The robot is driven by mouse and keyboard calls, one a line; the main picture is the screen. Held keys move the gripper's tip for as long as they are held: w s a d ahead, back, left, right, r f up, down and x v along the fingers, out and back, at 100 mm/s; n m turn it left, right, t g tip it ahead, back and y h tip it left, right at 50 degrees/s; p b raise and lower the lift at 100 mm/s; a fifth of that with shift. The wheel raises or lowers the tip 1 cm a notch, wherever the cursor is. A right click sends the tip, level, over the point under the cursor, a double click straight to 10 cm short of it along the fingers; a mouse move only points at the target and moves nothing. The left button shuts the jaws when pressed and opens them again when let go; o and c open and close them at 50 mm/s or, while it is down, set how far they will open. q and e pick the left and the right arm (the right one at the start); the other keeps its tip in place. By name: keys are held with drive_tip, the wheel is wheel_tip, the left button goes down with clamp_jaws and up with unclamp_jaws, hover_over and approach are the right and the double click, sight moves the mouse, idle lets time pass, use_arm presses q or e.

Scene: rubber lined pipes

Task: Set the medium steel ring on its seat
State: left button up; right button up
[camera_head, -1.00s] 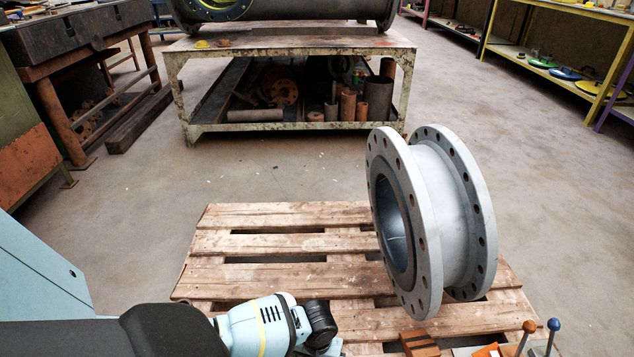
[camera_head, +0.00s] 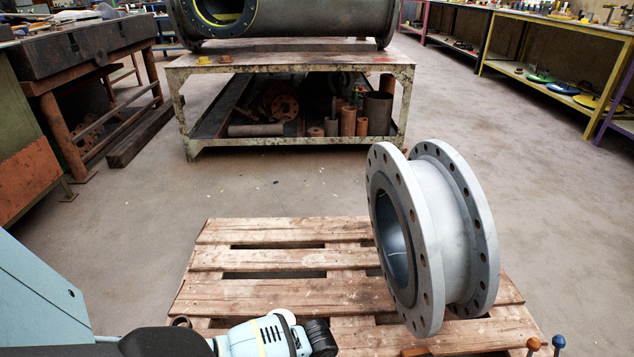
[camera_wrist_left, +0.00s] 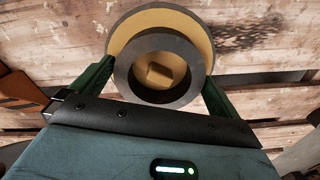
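In the left wrist view a dark grey steel ring (camera_wrist_left: 123,72) sits between the two green fingers of my left gripper (camera_wrist_left: 159,75). The fingers appear to press on its opposite sides. Behind the ring is a round yellow-tan disc (camera_wrist_left: 150,18), wider than the ring. A small square block of the same colour shows through the ring's opening. Whether the ring touches the disc or hangs above it I cannot tell. In the head view my left wrist (camera_head: 262,340) is at the bottom edge, low over the pallet, and the fingers and ring are hidden. My right gripper is out of view.
A wooden pallet (camera_head: 255,290) lies on the floor. A large grey flanged pipe (camera_head: 440,230) stands on its right side. Knobbed handles (camera_head: 558,342) show at the bottom right. A steel table (camera_head: 290,62) with a big pipe is behind, with open floor between.

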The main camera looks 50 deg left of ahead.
use_arm(q)
drive_tip(key=shift+r, duration=0.1)
drive_tip(key=shift+r, duration=0.3)
wheel_tip(320, 180, up, 7)
drive_tip(key=p, duration=0.4)
drive_tip(key=shift+r, duration=0.1)
